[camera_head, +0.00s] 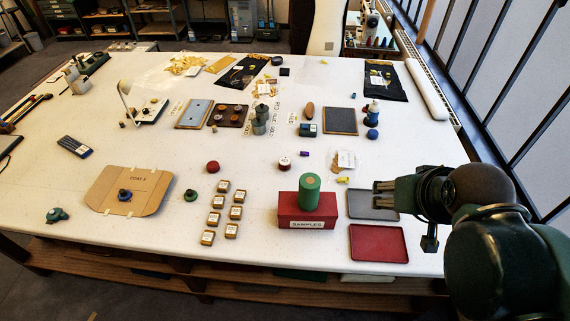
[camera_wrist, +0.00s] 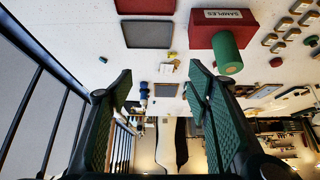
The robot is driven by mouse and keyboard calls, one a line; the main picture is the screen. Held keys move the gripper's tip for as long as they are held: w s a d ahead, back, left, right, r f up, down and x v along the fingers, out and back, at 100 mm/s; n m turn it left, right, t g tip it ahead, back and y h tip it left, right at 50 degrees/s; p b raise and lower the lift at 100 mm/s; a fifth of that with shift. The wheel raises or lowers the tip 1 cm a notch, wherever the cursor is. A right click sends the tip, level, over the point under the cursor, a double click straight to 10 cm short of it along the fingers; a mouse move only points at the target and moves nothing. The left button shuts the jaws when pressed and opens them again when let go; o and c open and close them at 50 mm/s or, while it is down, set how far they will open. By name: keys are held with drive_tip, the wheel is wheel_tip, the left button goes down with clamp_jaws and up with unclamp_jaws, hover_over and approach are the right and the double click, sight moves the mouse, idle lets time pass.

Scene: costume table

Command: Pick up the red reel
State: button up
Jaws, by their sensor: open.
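A small dark red reel with a pale top (camera_head: 284,163) stands on the table behind the red SAMPLES box (camera_head: 307,211). A rounder red piece (camera_head: 213,167) sits further left; I cannot tell whether it is a reel or a cushion. A larger green reel (camera_head: 310,190) stands upright on the box. My gripper (camera_head: 377,186) is open and empty, above the grey tray at the right, apart from the reels. In the wrist view, my gripper's fingers (camera_wrist: 162,74) are spread. A small red piece (camera_wrist: 276,62) shows there beside the green reel (camera_wrist: 227,52).
The grey tray (camera_head: 360,212) and red tray (camera_head: 379,243) lie right of the box. Several small labelled boxes (camera_head: 209,218) stand left of it. A cardboard piece (camera_head: 151,181) lies further left. A small purple reel (camera_head: 304,154) and a clear packet (camera_head: 345,158) are behind the box.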

drive_tip(key=n+g+p, duration=0.2)
drive_tip(key=n+g, duration=0.5)
drive_tip(key=n, duration=1.1)
hover_over(286, 160)
drive_tip(key=f, duration=2.2)
drive_tip(key=shift+s+d, duration=0.2)
drive_tip(key=shift+w+a+f+n, duration=0.1)
drive_tip(key=shift+a+f+n, duration=0.2)
drive_tip(key=shift+f, duration=0.25)
drive_tip(key=shift+f, duration=0.1)
